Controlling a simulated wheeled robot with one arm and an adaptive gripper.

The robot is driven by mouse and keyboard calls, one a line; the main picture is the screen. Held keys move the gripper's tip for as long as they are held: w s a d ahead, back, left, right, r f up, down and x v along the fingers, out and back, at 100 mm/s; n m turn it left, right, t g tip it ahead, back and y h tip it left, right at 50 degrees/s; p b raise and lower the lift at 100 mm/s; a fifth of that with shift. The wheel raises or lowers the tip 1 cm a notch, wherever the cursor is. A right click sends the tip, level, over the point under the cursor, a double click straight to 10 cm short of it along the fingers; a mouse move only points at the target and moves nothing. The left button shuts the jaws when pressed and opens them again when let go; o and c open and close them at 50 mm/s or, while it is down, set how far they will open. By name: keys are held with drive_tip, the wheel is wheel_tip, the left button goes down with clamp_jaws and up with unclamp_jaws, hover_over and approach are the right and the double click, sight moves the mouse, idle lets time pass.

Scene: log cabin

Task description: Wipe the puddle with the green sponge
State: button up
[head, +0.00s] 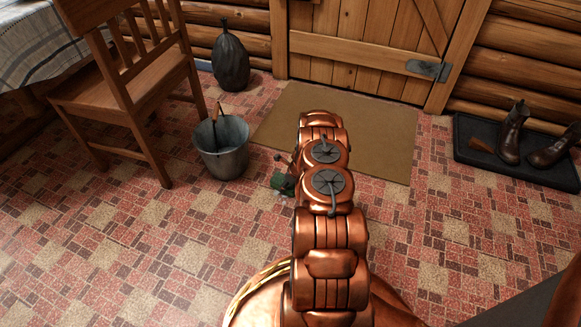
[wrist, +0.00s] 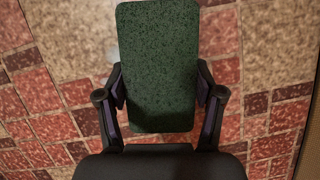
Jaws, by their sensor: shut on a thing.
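The green sponge (wrist: 158,62) is a dark speckled block. It stands out between the two fingers of my gripper (wrist: 160,88), which is shut on its sides. In the head view the sponge (head: 283,183) shows just left of my copper arm, low over the tiled floor; I cannot tell whether it touches the floor. Most of the gripper is hidden behind the arm there. The puddle has no clear outline in either view. A few pale glints show on the tiles beside the sponge in the wrist view, and may be part of it.
A metal bucket (head: 222,160) with a handle sticking out stands left of the sponge. A wooden chair (head: 125,100) is farther left. A tan doormat (head: 375,135) lies before the wooden door (head: 365,45). A black tray (head: 540,172) with boots is at right. The front-left floor is clear.

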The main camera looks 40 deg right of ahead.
drive_tip(key=shift+w+d+b, duration=0.3)
drive_tip(key=shift+d+b, duration=0.1)
drive_tip(key=shift+d, duration=0.35)
wheel_tip(320, 180, up, 3)
drive_tip(key=shift+w+a+f+p, duration=0.1)
drive_tip(key=shift+p, duration=0.55)
drive_tip(key=shift+r+p, duration=0.45)
drive_tip(key=shift+r, duration=0.25)
drive_tip(key=shift+r+p, duration=1.15)
drive_tip(key=shift+r, duration=0.8)
